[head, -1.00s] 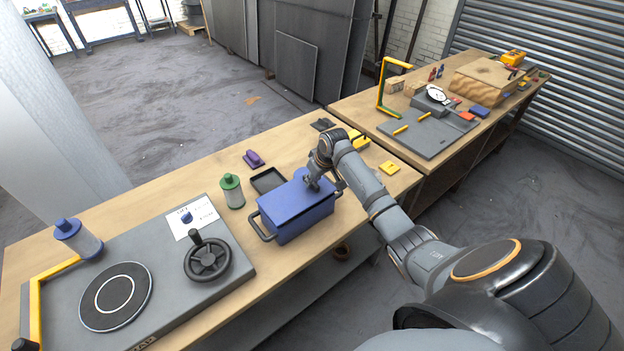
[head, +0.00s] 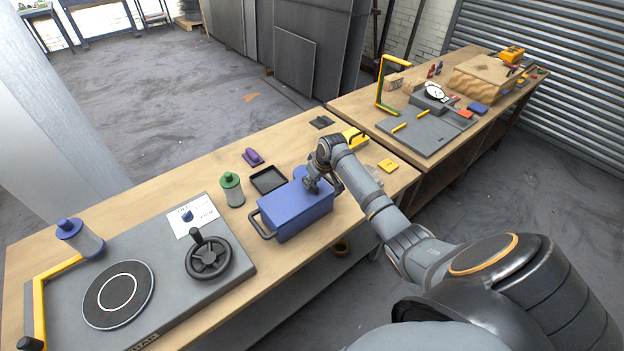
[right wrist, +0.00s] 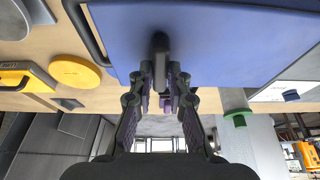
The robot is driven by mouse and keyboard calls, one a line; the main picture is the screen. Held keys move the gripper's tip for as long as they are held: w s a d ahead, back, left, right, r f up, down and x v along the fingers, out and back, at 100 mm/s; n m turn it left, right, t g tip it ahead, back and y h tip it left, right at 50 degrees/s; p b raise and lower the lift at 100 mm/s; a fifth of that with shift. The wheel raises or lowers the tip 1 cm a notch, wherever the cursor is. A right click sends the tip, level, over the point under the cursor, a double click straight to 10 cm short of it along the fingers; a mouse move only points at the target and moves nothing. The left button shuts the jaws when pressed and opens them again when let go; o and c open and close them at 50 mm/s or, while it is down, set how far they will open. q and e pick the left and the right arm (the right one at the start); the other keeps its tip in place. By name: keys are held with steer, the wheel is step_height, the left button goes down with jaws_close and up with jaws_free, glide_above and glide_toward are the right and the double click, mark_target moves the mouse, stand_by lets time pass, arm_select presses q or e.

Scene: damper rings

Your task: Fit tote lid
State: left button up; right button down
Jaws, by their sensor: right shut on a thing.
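The blue tote (head: 300,220) stands on the near bench, with a dark handle at its left end. The flat blue lid (head: 285,203) lies over its top; it also fills the upper part of the right wrist view (right wrist: 220,40). I cannot tell whether its edges are fully seated all round. My right gripper (head: 311,186) is at the right part of the lid, shut on the lid's dark handle (right wrist: 160,50). Its fingers (right wrist: 162,95) hide part of that handle in the right wrist view. My left gripper is not in view.
A black tray (head: 268,181) and a green-capped canister (head: 232,190) stand close behind and left of the tote. A grey panel with a handwheel (head: 208,258) lies to the left.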

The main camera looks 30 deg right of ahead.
steer(key=shift+f, duration=0.15)
stand_by(0.5)
steer(key=c, duration=1.2)
jaws_free()
steer(key=v, duration=1.2)
